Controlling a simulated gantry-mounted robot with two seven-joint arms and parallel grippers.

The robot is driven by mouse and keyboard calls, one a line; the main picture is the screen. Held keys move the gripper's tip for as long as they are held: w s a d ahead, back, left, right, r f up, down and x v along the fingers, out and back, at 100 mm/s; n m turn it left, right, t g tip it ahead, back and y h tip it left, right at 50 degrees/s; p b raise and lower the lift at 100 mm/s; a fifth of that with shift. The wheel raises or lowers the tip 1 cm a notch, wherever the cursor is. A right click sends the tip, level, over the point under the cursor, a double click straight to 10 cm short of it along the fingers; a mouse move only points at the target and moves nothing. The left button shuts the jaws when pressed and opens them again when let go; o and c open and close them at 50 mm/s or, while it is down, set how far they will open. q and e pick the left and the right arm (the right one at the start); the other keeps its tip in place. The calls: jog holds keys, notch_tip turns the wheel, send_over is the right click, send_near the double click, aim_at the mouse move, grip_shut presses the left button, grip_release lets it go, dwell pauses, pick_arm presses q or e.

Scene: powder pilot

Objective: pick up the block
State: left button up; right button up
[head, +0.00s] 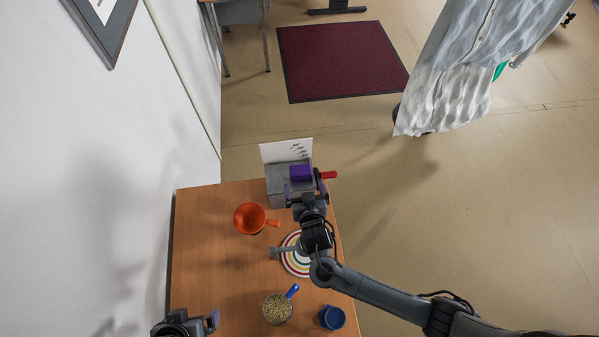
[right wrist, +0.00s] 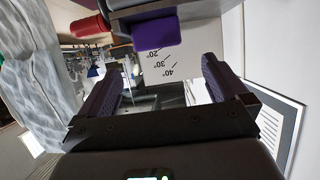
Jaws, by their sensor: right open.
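The purple block (head: 301,173) sits on top of a grey metal stand (head: 279,183) at the far end of the wooden table. It also shows in the right wrist view (right wrist: 157,33), above the gap between the fingertips and apart from them. My right gripper (head: 304,187) is open beside the near side of the block, with nothing between its fingers; its fingers also frame the right wrist view (right wrist: 163,80). My left gripper (head: 213,321) is only partly in view at the bottom edge, and its jaw opening is unclear.
A white angle-scale panel (head: 287,151) stands behind the block, and a red handle (head: 328,175) sticks out right. An orange pan (head: 249,218), a striped plate (head: 290,262), a grain-filled cup (head: 277,309) and a blue cup (head: 332,318) stand on the table (head: 205,260). Its left part is clear.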

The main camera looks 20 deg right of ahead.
aim_at(300, 169)
jog(key=shift+x, duration=3.6)
jog(key=shift+s, duration=0.1)
jog(key=shift+c, duration=0.5)
jog(key=c, duration=1.1)
jog(key=shift+o, duration=0.2)
jog(key=shift+r, duration=0.15)
jog(key=shift+r, duration=0.25)
notch_tip(300, 169, up, 3)
jog(key=shift+r, duration=0.1)
jog(key=s+d+r, duration=0.1)
jog(key=d+r, duration=0.6)
jog(key=d, duration=0.4)
jog(key=shift+d+b, duration=0.4)
jog(key=shift+s, duration=0.1)
